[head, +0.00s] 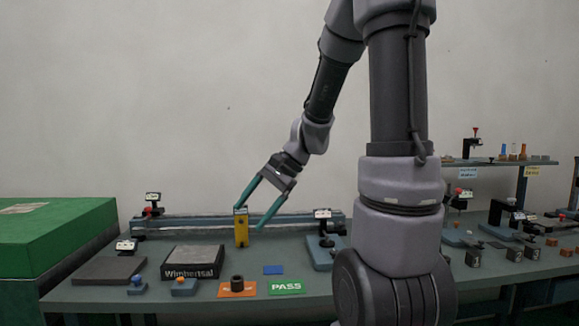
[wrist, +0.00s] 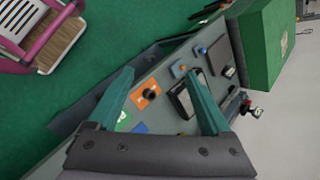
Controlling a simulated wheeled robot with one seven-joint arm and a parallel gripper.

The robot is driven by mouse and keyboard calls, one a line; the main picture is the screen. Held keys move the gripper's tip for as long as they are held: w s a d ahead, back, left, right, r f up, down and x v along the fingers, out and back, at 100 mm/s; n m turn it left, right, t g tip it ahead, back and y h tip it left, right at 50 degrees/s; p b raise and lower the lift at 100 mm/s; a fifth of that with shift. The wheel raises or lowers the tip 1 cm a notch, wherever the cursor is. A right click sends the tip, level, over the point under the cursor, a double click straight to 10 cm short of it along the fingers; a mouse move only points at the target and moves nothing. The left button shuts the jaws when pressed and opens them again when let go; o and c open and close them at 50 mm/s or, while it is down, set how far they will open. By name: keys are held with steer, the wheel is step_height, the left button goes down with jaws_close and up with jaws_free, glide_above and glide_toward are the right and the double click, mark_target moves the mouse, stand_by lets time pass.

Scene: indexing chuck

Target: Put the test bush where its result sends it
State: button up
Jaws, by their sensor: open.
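A dark, short round bush (head: 237,282) stands upright on the orange card (head: 222,291) at the front of the bench. The bush also shows on that card in the wrist view (wrist: 151,94); it covers part of the card's lettering. The green PASS card (head: 286,287) lies just right of the orange one, with nothing on it. My gripper (head: 250,217) is open and empty, above and behind the cards, apart from the bush. In the wrist view its fingers (wrist: 160,62) spread wide.
A yellow upright block (head: 241,230) shows near my fingertips. A blue pad (head: 273,269) lies behind the cards. A long rail (head: 180,228) runs along the back. A green box (head: 50,235) stands far left.

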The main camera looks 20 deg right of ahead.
steer(key=s+d+r+n+t+h, duration=0.2)
steer(key=s+r+n, duration=0.1)
steer(key=s+r, duration=0.2)
steer(key=s+d+r+n+t+h, duration=0.2)
steer(key=s+r+n+t+h, duration=0.1)
steer(key=s+r, duration=0.3)
steer(key=shift+s+d+r, duration=0.25)
steer(key=shift+d+r, duration=0.05)
steer(key=shift+r, duration=0.3)
stand_by(0.4)
